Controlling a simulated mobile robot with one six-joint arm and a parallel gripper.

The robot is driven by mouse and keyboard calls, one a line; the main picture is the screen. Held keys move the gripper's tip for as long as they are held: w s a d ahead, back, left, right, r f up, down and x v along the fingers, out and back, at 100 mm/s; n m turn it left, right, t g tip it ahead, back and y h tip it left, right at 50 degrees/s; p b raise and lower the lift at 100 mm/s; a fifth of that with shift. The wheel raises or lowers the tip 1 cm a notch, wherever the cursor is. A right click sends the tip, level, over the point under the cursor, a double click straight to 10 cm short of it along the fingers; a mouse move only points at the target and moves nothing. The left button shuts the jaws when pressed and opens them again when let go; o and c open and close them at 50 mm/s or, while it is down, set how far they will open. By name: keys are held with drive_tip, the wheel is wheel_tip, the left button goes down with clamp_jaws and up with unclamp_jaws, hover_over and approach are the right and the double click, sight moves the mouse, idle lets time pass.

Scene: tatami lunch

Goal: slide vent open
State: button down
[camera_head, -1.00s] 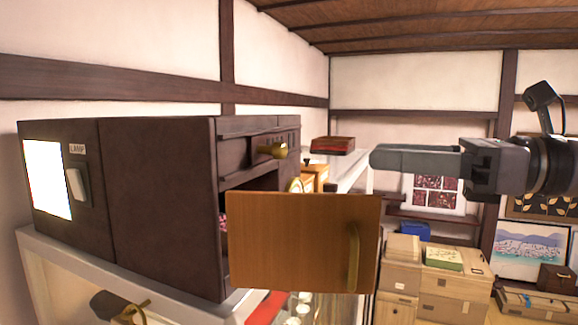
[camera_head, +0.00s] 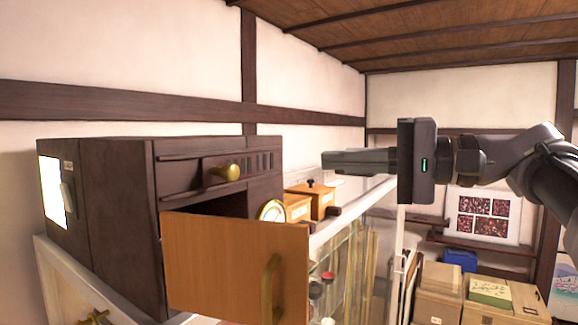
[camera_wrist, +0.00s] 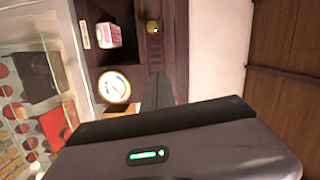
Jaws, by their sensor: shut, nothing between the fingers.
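The dark wooden cabinet (camera_head: 112,200) stands at the left. Along the top of its front is a vent panel with a brass knob (camera_head: 224,171) and several dark slots (camera_head: 264,161) to the knob's right. The knob also shows in the wrist view (camera_wrist: 152,27), with the slots (camera_wrist: 155,50) beneath it. My gripper (camera_head: 326,161) is shut and empty, to the right of the vent and apart from the knob. In the wrist view its closed fingers (camera_wrist: 157,78) point toward the slots and knob.
The cabinet's orange-brown door (camera_head: 236,262) hangs open below the vent. A round clock (camera_wrist: 114,87) and a pink-and-white box (camera_wrist: 108,35) are at the opening. Small wooden boxes (camera_head: 310,200) stand right of the cabinet, by a glass case (camera_head: 345,260). Stacked boxes (camera_head: 438,290) stand lower right.

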sight(230, 169)
drive_tip(key=p+x, duration=0.2)
drive_tip(key=x, duration=0.8)
drive_tip(key=s+a, duration=0.1)
drive_tip(key=s, duration=0.1)
drive_tip(key=s+a+b, duration=0.1)
drive_tip(key=s+a, duration=0.1)
drive_tip(key=s+a+f+b, duration=0.1)
drive_tip(key=s+a, duration=0.1)
drive_tip(key=shift+s+a, duration=0.1)
drive_tip(key=shift+s, duration=0.05)
drive_tip(key=shift+s+a+r, duration=0.1)
drive_tip(key=shift+s, duration=0.05)
drive_tip(key=shift+r, duration=0.1)
